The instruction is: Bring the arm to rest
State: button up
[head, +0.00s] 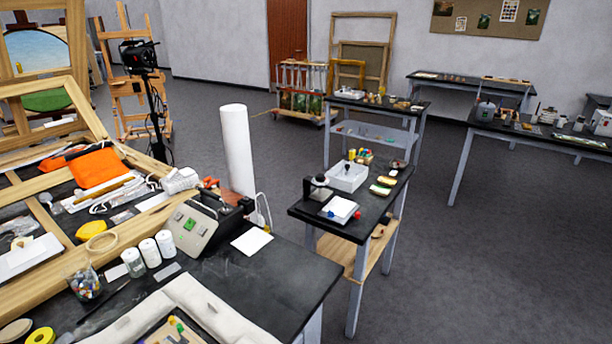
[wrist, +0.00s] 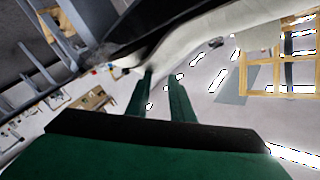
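My gripper (wrist: 161,78) shows only in the wrist view, where the room appears tilted and turned over. Its two dark green fingers stand apart, with pale background between them and nothing held. A white and black curved shape crosses the top of that view beyond the fingertips; I cannot tell for certain what it is. My arm and gripper do not show in the head view.
A cluttered black worktable (head: 285,283) is close at the left front, with a white paper roll (head: 237,150) and a grey device (head: 203,224). A smaller black table (head: 375,210) stands beyond it. Open grey floor (head: 480,270) lies to the right.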

jog(key=s+d+f+n+h, duration=0.1)
jog(key=s+d+f, duration=0.1)
jog(key=s, duration=0.6)
jog(key=s+d+f+n+g+h, duration=0.1)
jog(key=s+d+f+n, duration=0.1)
jog(key=s+d, duration=0.3)
jog(key=s+d+f+n+g+h, duration=0.1)
jog(key=s+d, duration=0.3)
jog(key=s, duration=0.9)
jog(key=shift+d+f+n, duration=0.25)
jog(key=shift+f+n, duration=0.15)
jog(key=shift+n, duration=0.1)
jog(key=shift+c, duration=0.7)
